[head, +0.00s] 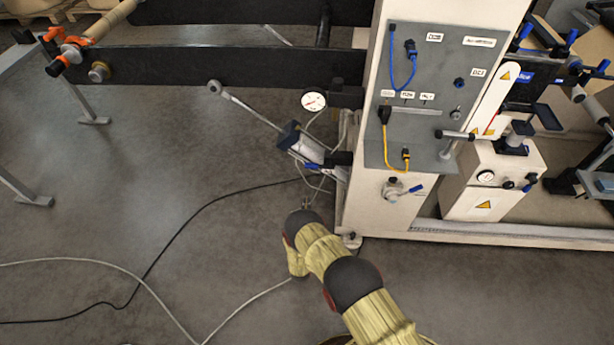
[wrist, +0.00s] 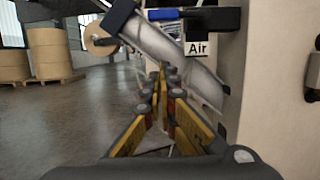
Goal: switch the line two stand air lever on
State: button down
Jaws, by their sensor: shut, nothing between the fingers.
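A small blue lever (wrist: 163,14) shows at the top of the wrist view, beside a dark block and above a white label (wrist: 198,48) reading "Air". In the head view a blue part (head: 311,166) sits by the grey cylinder at the stand's left side; I cannot tell if it is the same lever. Another blue-handled valve (head: 416,188) is on the stand's front. No line number is readable. My gripper (wrist: 162,70) is shut and empty, its tips in front of the grey cylinder, below and left of the label. In the head view my gripper (head: 306,203) is small, below the cylinder.
The grey cylinder (wrist: 185,65) slants across the wrist view close to my fingers. The pale stand (head: 360,205) rises to the right. A round gauge (head: 314,101) is above the cylinder.

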aim_at(319, 165)
jog(key=w+r+b, duration=0.4)
jog(key=w+r, duration=0.2)
jog(key=w, duration=0.3)
jog(key=shift+w+d+r, duration=0.2)
jog(key=shift+w, duration=0.15)
jog(key=shift+r, duration=0.1)
dwell(0.5)
